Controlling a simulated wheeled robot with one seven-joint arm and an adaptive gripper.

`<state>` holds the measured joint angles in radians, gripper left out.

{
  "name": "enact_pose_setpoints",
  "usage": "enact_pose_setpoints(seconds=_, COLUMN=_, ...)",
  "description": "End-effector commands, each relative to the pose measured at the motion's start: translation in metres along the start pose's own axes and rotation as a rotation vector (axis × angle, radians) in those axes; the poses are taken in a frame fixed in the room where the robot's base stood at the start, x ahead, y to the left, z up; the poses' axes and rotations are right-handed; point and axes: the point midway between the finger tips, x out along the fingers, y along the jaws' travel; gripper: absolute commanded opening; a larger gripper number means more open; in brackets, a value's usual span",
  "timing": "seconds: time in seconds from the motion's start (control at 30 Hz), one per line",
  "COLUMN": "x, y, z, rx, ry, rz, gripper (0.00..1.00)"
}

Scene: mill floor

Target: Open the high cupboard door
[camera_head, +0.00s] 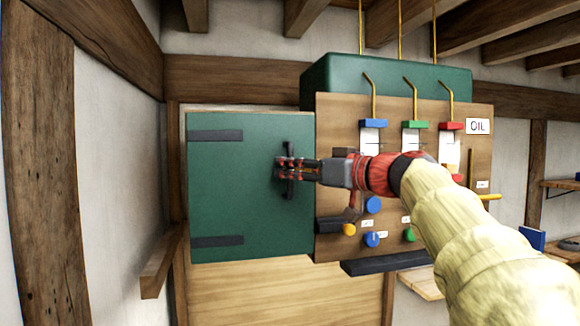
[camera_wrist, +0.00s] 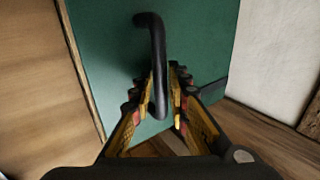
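The high cupboard door (camera_head: 240,185) is a dark green panel with two black hinge straps at its left edge, and it looks shut. Its black vertical handle (camera_head: 289,188) is near the right edge. My gripper (camera_head: 287,169) reaches across from the right to the handle's middle. In the wrist view the curved handle (camera_wrist: 157,60) lies between the two yellow-lined fingers of my gripper (camera_wrist: 160,82), which close in on both its sides. The finger contact itself is partly hidden. The green door (camera_wrist: 110,45) fills the space behind.
A wooden panel (camera_head: 335,120) with hanging levers, coloured knobs and an OIL sign stands right of the door, below a green tank (camera_head: 395,75). A timber post (camera_head: 45,160) and a short wooden ledge (camera_head: 160,262) are at the left.

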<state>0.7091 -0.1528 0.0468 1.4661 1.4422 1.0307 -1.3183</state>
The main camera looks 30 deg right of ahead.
Motion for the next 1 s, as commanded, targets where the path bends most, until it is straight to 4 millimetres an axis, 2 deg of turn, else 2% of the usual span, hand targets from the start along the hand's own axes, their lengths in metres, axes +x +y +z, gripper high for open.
enact_pose_setpoints(seconds=0.1, x=-0.0002, y=0.0000, z=0.0002, rx=0.000, ry=0.000, rz=0.000, gripper=0.16)
enact_pose_setpoints(seconds=0.4, x=-0.0004, y=0.0000, z=0.0000, rx=0.000, ry=0.000, rz=0.000, gripper=0.00)
enact_pose_setpoints(seconds=1.0, x=-0.0005, y=-0.0001, z=-0.0002, rx=0.000, ry=0.000, rz=0.000, gripper=0.00)
